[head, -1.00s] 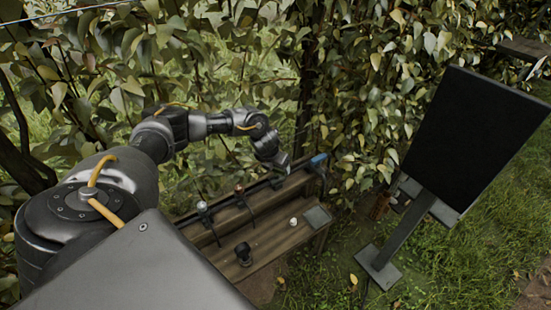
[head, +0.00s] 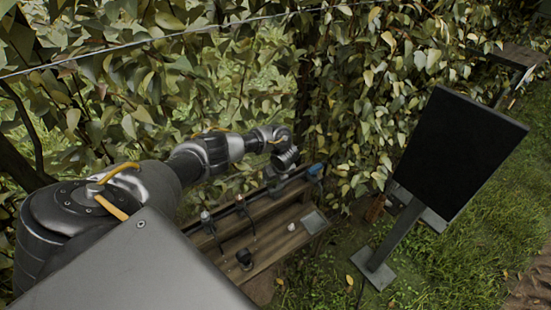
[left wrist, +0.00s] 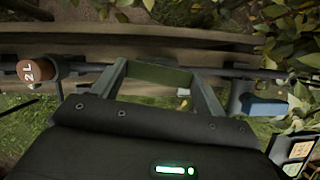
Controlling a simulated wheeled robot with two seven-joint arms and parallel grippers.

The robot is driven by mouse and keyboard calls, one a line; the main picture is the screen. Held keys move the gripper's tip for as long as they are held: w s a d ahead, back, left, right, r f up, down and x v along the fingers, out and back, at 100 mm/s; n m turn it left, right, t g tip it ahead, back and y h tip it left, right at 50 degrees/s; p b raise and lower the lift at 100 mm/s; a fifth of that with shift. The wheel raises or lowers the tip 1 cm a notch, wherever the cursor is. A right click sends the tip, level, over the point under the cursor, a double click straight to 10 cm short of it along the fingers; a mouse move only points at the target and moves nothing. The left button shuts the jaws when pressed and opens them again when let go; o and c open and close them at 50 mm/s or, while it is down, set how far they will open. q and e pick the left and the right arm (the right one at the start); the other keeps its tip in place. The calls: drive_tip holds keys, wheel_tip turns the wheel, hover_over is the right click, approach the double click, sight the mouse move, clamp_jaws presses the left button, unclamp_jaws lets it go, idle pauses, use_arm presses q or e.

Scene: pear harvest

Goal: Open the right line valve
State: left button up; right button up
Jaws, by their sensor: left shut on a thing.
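A red-brown cap marked "2 L" (left wrist: 30,72) is left of the gripper in the left wrist view, and a blue handle (left wrist: 265,107) is to the right, apart from the fingers. The blue handle also shows in the head view (head: 316,170). My right gripper is in neither view.
A white-topped valve (head: 205,216) and a red-topped valve (head: 239,199) stand along the bench (head: 270,246). A black knob (head: 244,257) and a small white piece (head: 291,227) are nearer. A dark panel on a post (head: 460,155) stands right, with grass around. Leafy branches crowd behind.

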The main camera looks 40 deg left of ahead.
use_arm(q)
drive_tip(key=shift+w+r+n+g+p, duration=0.1)
drive_tip(key=shift+n+g+p, duration=0.2)
drive_tip(key=shift+n, duration=0.5)
drive_tip(key=shift+a, duration=0.1)
drive_tip(key=o, duration=1)
drive_tip(key=p+v, duration=0.2)
drive_tip(key=v, duration=0.3)
drive_tip(key=p+v, duration=0.2)
drive_tip(key=v, duration=0.3)
drive_tip(key=shift+d+r+p, duration=0.3)
drive_tip(key=shift+d, duration=0.05)
drive_tip(key=shift+d, duration=0.1)
